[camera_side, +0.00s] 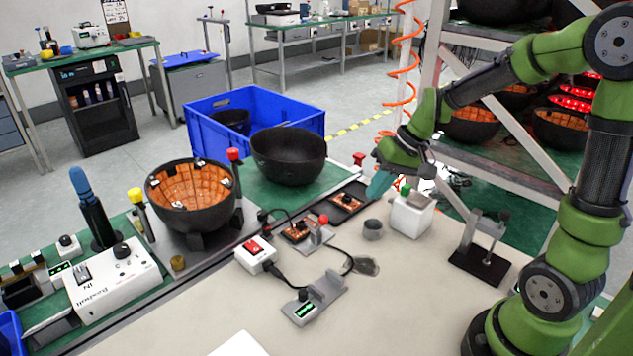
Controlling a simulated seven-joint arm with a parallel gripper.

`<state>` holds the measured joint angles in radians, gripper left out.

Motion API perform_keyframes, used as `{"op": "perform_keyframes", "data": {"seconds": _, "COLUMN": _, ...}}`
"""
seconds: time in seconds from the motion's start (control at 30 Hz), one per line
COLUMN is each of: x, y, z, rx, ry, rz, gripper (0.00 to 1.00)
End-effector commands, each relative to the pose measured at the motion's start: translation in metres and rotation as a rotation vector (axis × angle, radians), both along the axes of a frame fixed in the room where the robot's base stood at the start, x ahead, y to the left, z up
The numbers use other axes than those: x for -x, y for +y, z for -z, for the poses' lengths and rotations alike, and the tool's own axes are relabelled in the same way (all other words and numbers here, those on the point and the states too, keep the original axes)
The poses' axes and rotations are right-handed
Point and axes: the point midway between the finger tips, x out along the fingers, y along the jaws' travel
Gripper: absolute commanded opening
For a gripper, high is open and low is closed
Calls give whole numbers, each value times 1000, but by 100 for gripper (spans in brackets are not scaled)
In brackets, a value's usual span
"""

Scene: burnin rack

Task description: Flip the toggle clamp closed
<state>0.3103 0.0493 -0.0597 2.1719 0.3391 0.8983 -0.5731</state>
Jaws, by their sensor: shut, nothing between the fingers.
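My gripper (377,188) has teal fingers and hangs at the centre right, pointing down and left. Its fingers are shut and hold nothing. It is above and near a small dark tray with an orange board (347,203). I cannot tell for sure which part is the toggle clamp. An upright red-tipped handle (234,160) stands at the right rim of a dark bowl lined with orange boards (190,196). A yellow-tipped handle (138,198) stands upright left of that bowl. A grey bracket with a red knob (322,221) sits on the bench. My gripper touches none of these.
A white block (411,214) and a grey cup (373,229) stand close below my gripper. A black-based stand (482,252) is to the right. A switch box (255,255) with cable lies mid-bench.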

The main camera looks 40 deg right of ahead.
Motion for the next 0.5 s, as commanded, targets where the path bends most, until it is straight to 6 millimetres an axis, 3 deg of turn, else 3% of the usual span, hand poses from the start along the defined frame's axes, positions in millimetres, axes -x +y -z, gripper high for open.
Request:
{"op": "perform_keyframes", "data": {"seconds": 0.4, "x": -27, "y": 24, "z": 80, "rx": 0, "ry": 8, "rz": 0, "gripper": 0}}
{"op": "perform_keyframes", "data": {"seconds": 0.5, "x": -41, "y": 37, "z": 75, "rx": 1, "ry": 0, "rz": -5, "gripper": 0}}
